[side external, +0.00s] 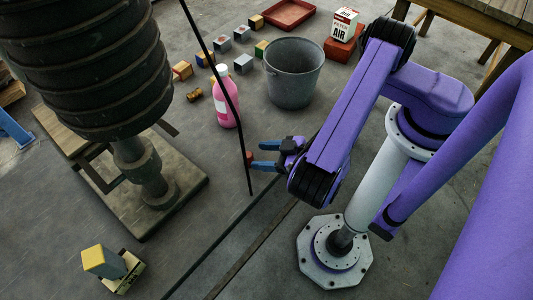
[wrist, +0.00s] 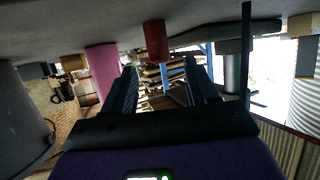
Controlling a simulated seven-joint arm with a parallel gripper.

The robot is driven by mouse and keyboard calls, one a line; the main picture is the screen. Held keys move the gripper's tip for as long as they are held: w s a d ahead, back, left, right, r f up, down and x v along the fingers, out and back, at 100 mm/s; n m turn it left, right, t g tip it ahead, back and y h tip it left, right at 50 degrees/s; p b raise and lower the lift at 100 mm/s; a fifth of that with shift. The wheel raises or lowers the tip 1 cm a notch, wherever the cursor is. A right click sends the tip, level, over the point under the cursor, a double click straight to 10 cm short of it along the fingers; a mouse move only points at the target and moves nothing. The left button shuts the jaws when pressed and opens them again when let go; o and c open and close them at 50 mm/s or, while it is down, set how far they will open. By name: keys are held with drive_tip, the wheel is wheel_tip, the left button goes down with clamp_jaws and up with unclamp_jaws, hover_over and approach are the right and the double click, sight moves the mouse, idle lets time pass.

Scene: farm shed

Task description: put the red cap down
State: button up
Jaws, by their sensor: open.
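The red cap (side external: 249,157) shows as a small red spot at the tips of my gripper (side external: 257,155) in the side view, partly hidden by a thin dark pole. In the wrist view, where the floor is at the top, the cap (wrist: 155,41) is a dark red cylinder whose upper end in the picture meets the floor. It lies between the lines of my two blue fingers (wrist: 160,80), just beyond their tips, with gaps on both sides. My gripper is open and low over the floor. I cannot tell whether any finger touches the cap.
A pink bottle (side external: 224,105) stands behind my gripper, also in the wrist view (wrist: 103,70). A grey bucket (side external: 293,82) stands behind right. A thin dark pole (side external: 233,120) crosses near my fingertips. Several small blocks (side external: 222,45) lie at the back.

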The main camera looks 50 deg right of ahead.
drive_tip(key=shift+s+d+r, duration=0.1)
drive_tip(key=shift+s+r, duration=0.05)
drive_tip(key=shift+s, duration=0.05)
drive_tip(key=shift+s+a+f+m+g+h, duration=0.25)
drive_tip(key=shift+a+m+g+h, duration=0.15)
drive_tip(key=shift+m+h, duration=0.1)
drive_tip(key=s+a+g, duration=0.1)
drive_tip(key=s+a+m+g+h, duration=0.1)
drive_tip(key=g, duration=0.1)
drive_tip(key=shift+s+a, duration=0.2)
drive_tip(key=shift+a, duration=0.05)
drive_tip(key=s+a+r+n+g, duration=0.3)
drive_tip(key=s+r+g, duration=0.4)
drive_tip(key=r, duration=0.5)
drive_tip(key=s+d+r+n+g+h, duration=0.1)
drive_tip(key=d+r+n, duration=0.6)
drive_tip(key=d+r, duration=0.9)
drive_tip(key=shift+s+d+r+h, duration=0.4)
drive_tip(key=shift+s+d+h, duration=0.25)
drive_tip(key=shift+d+h, duration=0.3)
